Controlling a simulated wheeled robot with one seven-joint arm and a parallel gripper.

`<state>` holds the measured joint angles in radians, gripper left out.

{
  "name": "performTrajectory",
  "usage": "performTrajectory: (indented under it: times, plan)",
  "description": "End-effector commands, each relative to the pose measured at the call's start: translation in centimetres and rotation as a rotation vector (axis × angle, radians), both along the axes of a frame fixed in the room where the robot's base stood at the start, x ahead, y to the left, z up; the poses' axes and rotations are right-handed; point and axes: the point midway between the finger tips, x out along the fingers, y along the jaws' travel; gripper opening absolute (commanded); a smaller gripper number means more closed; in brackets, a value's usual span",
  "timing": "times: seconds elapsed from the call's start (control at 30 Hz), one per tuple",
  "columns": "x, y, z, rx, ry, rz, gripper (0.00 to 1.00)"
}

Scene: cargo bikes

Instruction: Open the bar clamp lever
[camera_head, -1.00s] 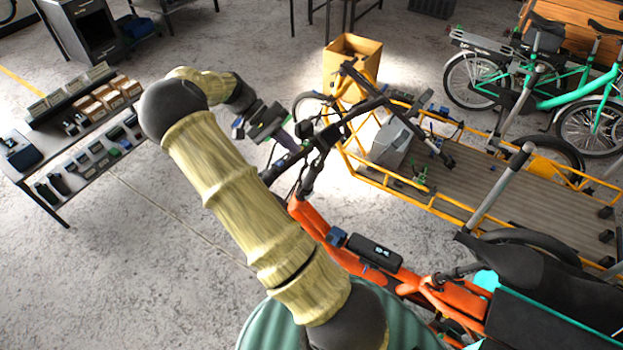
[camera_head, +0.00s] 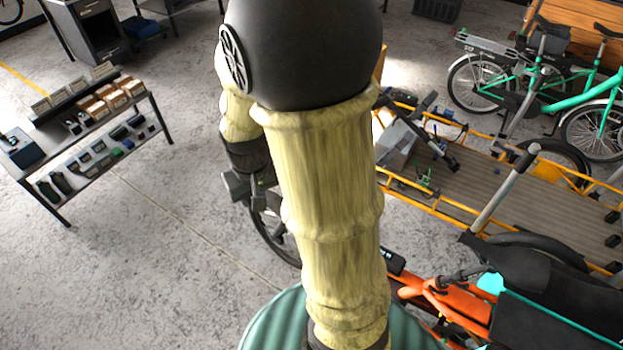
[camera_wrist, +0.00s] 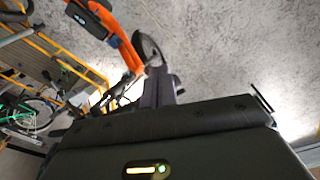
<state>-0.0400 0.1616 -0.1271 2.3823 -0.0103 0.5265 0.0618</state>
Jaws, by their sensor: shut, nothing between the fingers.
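My gripper (camera_head: 247,188) hangs at the end of my arm, left of the arm's middle in the head view, above the floor and the orange bike's front wheel (camera_head: 272,225). In the wrist view its dark fingers (camera_wrist: 160,88) are together and empty. The orange cargo bike (camera_head: 450,302) is partly hidden behind my arm in the head view, with its handlebar covered. The wrist view shows the orange frame (camera_wrist: 122,42) beyond the fingers. I cannot make out a bar clamp or its lever in either view.
A yellow-railed cargo bed (camera_head: 500,190) with a grey box (camera_head: 397,145) lies at the right. Green bikes (camera_head: 545,100) stand behind it. A table with small boxes (camera_head: 100,105) is at the left. Open floor lies between table and bike.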

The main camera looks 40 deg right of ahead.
Motion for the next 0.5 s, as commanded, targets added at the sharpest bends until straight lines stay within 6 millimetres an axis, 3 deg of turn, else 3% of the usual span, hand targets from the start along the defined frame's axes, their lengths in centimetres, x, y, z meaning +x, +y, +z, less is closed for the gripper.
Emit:
performTrajectory:
  times: [0.03, 0.27, 0.5]
  plan:
    - [-0.9, 0.7, -1.9, 0.006, -0.036, 0.031, 0.00]
    - [-2.4, 2.2, -6.4, 0.012, -0.118, 0.103, 0.00]
    - [-3.0, 2.8, -12.4, 0.011, -0.150, 0.132, 0.00]
